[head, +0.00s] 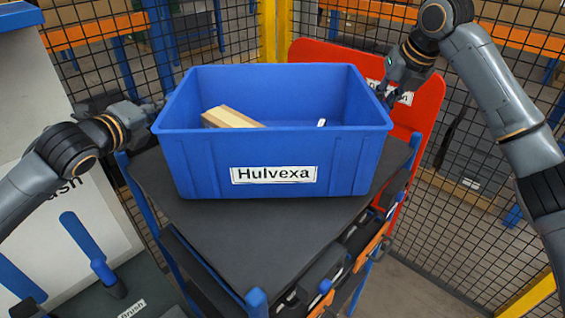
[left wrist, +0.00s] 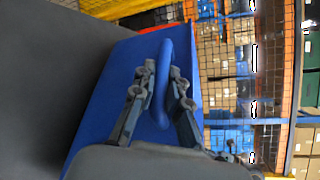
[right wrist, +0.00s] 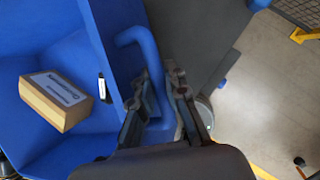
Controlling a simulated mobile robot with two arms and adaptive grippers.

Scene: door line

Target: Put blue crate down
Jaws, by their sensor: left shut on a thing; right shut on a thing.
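The blue crate (head: 275,160) has a white "Hulvexa" label on its front. It is at the dark top of a trolley (head: 235,235); I cannot tell if its base touches. My left gripper (head: 152,108) is at the crate's left side; in the left wrist view, its fingers (left wrist: 160,85) are shut around a blue handle (left wrist: 165,55). My right gripper (head: 384,92) is at the right side; in the right wrist view, its fingers (right wrist: 162,85) are shut on the other handle (right wrist: 137,38). Inside are a tan box (head: 229,117) and a small black-and-white item (right wrist: 102,88).
The trolley top is bare in front of the crate, with blue corner posts (head: 257,302) and tools on a lower level. A red panel (head: 425,105) stands behind right, a white panel (head: 75,215) at left. Mesh fence and a yellow post (head: 275,30) stand behind.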

